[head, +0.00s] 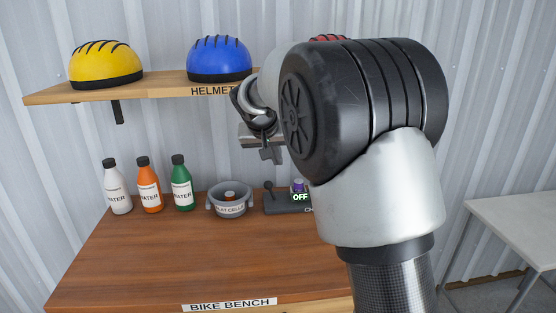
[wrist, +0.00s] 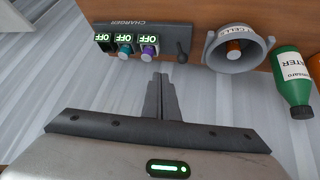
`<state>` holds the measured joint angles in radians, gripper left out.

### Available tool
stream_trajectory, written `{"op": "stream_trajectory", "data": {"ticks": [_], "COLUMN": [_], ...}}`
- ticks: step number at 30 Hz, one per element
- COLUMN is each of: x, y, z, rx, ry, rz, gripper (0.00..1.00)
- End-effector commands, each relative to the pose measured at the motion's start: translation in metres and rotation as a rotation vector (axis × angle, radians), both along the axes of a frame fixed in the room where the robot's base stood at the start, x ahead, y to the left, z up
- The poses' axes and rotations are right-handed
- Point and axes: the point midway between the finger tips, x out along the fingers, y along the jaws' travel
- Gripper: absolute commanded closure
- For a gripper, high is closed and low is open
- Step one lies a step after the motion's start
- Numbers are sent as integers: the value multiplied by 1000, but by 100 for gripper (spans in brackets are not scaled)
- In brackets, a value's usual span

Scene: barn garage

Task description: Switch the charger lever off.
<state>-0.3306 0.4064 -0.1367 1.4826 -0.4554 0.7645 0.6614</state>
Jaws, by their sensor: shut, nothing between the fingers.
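The charger (head: 284,209) is a dark block on the wooden bench, partly hidden behind my arm in the head view. Its dark lever (head: 269,187) stands up at its left end. In the wrist view, the charger (wrist: 140,30) appears upside down at the top, with its lever (wrist: 183,48) at its right end. Three green signs there read OFF, beside black, teal and purple cells (wrist: 149,50). My gripper (head: 270,154) is shut and empty, above the bench near the lever. In the wrist view my gripper's fingertips (wrist: 160,76) are apart from the lever.
A grey flat-cells bowl (head: 231,208) holding an orange cell stands just left of the charger. Green, orange and white bottles (head: 181,184) stand further left. A shelf (head: 150,91) with helmets is above. The bench front (head: 190,260) is clear. A white table (head: 515,210) is at right.

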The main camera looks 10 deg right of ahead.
Motion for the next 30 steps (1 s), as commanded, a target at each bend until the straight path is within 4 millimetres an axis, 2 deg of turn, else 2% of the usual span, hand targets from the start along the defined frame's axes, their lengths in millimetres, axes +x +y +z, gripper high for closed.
{"op": "stream_trajectory", "data": {"ticks": [7,11,14,19,21,24,30], "x": [-2,-28,-73,-174,-216,-266,-336], "y": [-2,-15,-33,-56,-61,-64,-63], "z": [2,17,35,52,52,46,26], "rx": [2,19,45,94,109,125,141], "ry": [1,14,36,80,93,107,121], "rz": [0,3,15,63,88,121,172], "gripper": [100,100,100,100,100,100,100]}}
